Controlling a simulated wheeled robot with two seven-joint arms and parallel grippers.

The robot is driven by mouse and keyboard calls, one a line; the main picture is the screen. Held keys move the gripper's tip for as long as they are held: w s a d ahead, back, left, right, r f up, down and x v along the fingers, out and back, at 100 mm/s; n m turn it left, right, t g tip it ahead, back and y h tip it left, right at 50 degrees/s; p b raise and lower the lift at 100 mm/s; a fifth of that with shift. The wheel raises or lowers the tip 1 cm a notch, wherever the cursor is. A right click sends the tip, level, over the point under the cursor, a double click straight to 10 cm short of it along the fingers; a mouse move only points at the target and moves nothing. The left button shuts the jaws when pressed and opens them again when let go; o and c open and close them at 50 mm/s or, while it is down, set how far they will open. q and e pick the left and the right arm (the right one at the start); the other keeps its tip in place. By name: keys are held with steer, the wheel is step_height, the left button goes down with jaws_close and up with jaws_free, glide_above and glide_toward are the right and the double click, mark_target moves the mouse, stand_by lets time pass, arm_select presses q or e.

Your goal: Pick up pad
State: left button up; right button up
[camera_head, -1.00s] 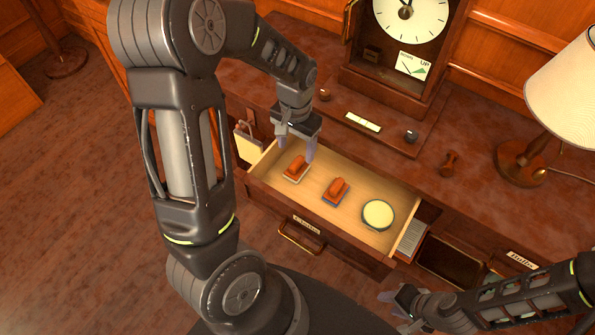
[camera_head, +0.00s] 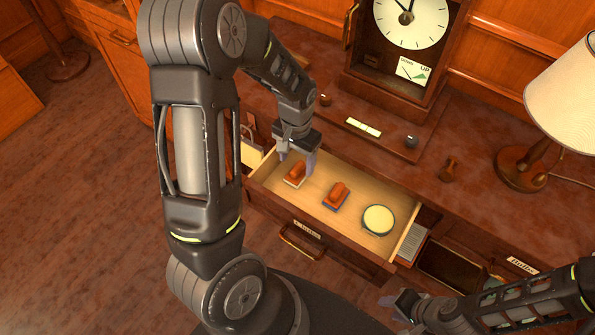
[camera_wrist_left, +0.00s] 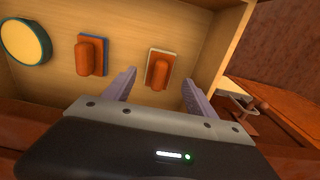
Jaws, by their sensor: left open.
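Two pads with orange-brown handles lie in the open drawer. The white-based pad (camera_head: 295,174) is at the drawer's left, and the blue-based pad (camera_head: 336,195) is to its right. My left gripper (camera_head: 297,163) is open and empty above the white-based pad. In the left wrist view the white-based pad (camera_wrist_left: 158,70) shows between and beyond the two fingers (camera_wrist_left: 159,80), and the blue-based pad (camera_wrist_left: 91,55) is to the left. I see no finger touching a pad. My right gripper (camera_head: 397,302) is low at the right, its fingers too unclear to read.
A round cream-topped tin (camera_head: 378,219) lies in the drawer (camera_head: 345,234) right of the pads. The drawer walls stand close around the pads. A clock (camera_head: 407,50), a lamp (camera_head: 560,110) and a small wooden stamp-like object (camera_head: 450,169) stand on the desk top behind.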

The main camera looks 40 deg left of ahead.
mark_target(296, 168)
arm_select(q)
step_height(296, 168, down, 4)
steer(key=shift+s+f, duration=0.1)
stand_by(0.6)
jaws_close()
stand_by(0.5)
step_height(296, 168, up, 18)
steer(key=shift+p, duration=0.35)
stand_by(0.5)
stand_by(0.4)
